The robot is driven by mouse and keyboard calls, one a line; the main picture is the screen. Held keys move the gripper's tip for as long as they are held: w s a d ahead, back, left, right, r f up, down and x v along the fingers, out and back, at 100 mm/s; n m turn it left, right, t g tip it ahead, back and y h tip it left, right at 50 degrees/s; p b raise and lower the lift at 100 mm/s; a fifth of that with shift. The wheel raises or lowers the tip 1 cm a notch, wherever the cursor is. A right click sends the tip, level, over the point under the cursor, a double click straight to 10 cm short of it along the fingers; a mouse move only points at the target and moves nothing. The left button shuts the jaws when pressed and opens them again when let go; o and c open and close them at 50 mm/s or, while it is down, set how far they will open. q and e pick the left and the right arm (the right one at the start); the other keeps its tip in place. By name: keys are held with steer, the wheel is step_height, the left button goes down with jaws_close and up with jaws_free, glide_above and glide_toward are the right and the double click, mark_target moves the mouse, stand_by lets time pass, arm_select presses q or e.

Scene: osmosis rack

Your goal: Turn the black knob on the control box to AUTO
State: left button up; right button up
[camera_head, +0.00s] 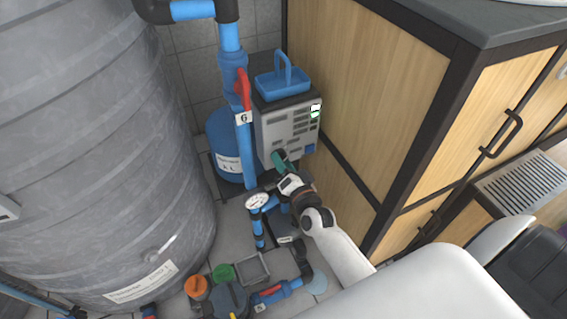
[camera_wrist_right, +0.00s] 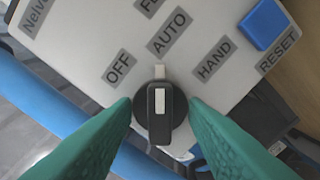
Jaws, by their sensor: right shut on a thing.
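The grey control box (camera_head: 288,127) stands against the wooden cabinet in the head view. In the right wrist view its panel (camera_wrist_right: 80,40) carries the labels OFF (camera_wrist_right: 120,67), AUTO (camera_wrist_right: 170,33) and HAND (camera_wrist_right: 213,60). The black knob (camera_wrist_right: 160,125) is below them. Its white pointer points straight up in the picture, close to the AUTO label and slightly to its left. My right gripper (camera_wrist_right: 160,103) has green fingers on both sides of the knob and is shut on it. In the head view the right gripper (camera_head: 281,162) hides the knob. My left gripper is not in view.
A blue RESET button (camera_wrist_right: 264,24) sits right of the labels. A blue pipe (camera_head: 244,140) with a red valve handle (camera_head: 243,90) runs close left of the box. A large grey tank (camera_head: 100,130) fills the left.

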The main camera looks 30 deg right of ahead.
steer(key=o, duration=1)
steer(key=shift+s, duration=0.1)
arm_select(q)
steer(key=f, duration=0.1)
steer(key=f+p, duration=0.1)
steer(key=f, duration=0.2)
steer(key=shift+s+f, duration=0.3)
arm_select(e)
steer(key=s, duration=1.1)
steer(key=shift+s+a, duration=0.3)
steer(key=shift+s, duration=0.1)
